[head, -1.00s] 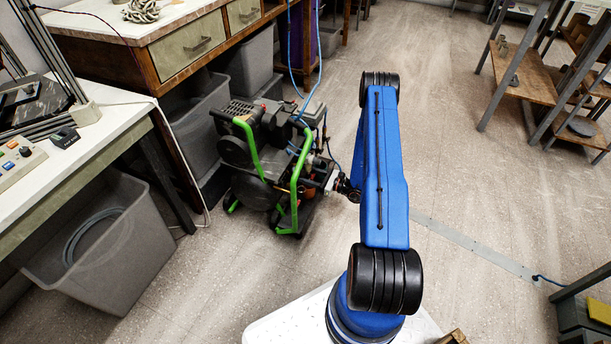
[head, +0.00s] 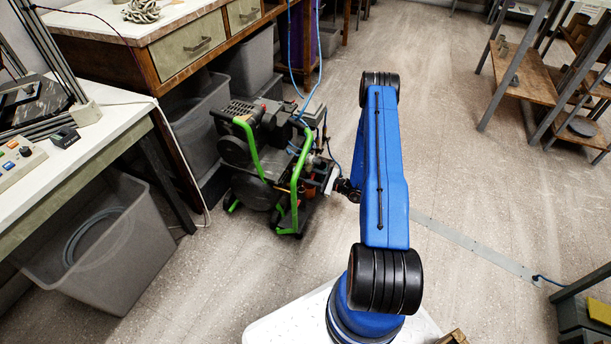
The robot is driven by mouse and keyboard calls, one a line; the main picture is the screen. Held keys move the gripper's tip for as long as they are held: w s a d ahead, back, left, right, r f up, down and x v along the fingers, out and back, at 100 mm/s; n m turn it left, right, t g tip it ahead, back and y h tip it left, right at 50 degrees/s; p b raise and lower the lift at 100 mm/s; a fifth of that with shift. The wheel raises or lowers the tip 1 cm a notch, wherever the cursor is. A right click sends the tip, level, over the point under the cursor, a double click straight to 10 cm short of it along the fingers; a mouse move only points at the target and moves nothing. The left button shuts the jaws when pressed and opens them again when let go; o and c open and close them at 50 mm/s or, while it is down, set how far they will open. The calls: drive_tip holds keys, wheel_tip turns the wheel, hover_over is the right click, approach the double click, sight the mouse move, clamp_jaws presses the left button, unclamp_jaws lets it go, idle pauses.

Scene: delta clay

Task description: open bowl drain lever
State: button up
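The machine, a dark compressor-like unit (head: 253,150) with green tube handles, stands on the floor left of centre. My blue arm reaches down, and its end, my gripper (head: 331,180), is at the machine's right side, close to its fittings. The gripper is small here and its fingers blend with the parts behind, so I cannot tell whether it is open or shut, or whether it touches anything. I cannot pick out the bowl drain lever; it is too small or hidden near the gripper.
A grey bin (head: 105,245) with a coiled hose stands at the lower left under a white-topped table. A wooden workbench (head: 160,55) with drawers is behind the machine. Blue hoses (head: 301,62) hang above it. A metal shelf (head: 530,75) stands at the right. The floor between is open.

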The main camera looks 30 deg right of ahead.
idle(0.3)
drive_tip(key=o, duration=1)
drive_tip(key=shift+o, duration=0.2)
drive_tip(key=shift+s+d, duration=0.1)
drive_tip(key=v, duration=1.7)
drive_tip(key=shift+s+d+f, duration=0.1)
